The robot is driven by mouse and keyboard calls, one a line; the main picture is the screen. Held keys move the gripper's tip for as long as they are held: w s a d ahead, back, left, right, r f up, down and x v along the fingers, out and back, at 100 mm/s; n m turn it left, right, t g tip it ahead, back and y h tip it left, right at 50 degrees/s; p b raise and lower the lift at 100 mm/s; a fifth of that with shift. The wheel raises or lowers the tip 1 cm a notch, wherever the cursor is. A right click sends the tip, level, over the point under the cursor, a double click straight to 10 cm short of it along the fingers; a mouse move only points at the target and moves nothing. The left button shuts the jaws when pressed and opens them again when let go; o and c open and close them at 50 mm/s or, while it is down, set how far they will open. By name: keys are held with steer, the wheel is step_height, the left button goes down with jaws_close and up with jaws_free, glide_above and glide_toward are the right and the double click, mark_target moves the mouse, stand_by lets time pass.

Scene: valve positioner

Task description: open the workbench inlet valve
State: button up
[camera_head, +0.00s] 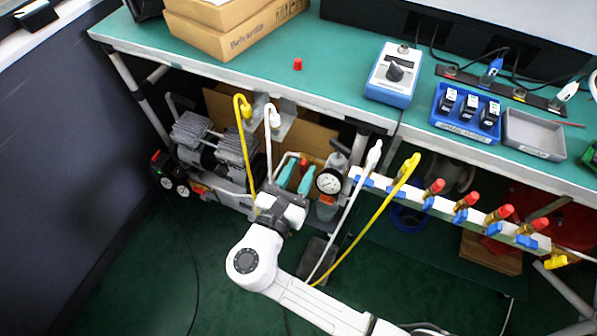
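My gripper (281,208) is at the end of the white arm, below the bench's front edge, in front of the compressor and gauge area. Its fingers are dark and small here, so I cannot tell whether they are open or shut. Just beyond it are two teal handles (286,172) beside a round white pressure gauge (329,182). A white manifold bar (420,198) with several blue valve levers (461,216) and red-tipped fittings (467,199) runs along the bench front at right. I cannot tell which of these valves is the workbench inlet valve.
A grey compressor (212,148) stands under the green-topped bench (330,62). Yellow hoses (372,213) and white hoses (345,213) hang around my gripper. Cardboard boxes (236,27), a blue box with a knob (392,76) and trays lie on top. Green floor is open at lower left.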

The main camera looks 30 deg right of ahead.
steer(key=shift+c, duration=0.4)
jaws_close()
steer(key=m, duration=0.4)
steer(key=shift+s+d+f, duration=0.1)
steer(key=shift+s+d, duration=0.05)
steer(key=shift+s, duration=0.05)
steer(key=m, duration=0.3)
steer(key=m+b, duration=0.1)
steer(key=m, duration=0.1)
steer(key=shift+s+d+f, duration=0.1)
steer(key=shift+s+f, duration=0.05)
steer(key=shift+f, duration=0.1)
steer(key=shift+s+d+f+m+b, duration=0.1)
steer(key=shift+f+m+b, duration=0.1)
steer(key=shift+m+b, duration=1.65)
steer(key=shift+s+f+m+b, duration=0.15)
steer(key=shift+m+b, duration=0.75)
steer(key=shift+m, duration=1.75)
steer(key=shift+w, duration=0.15)
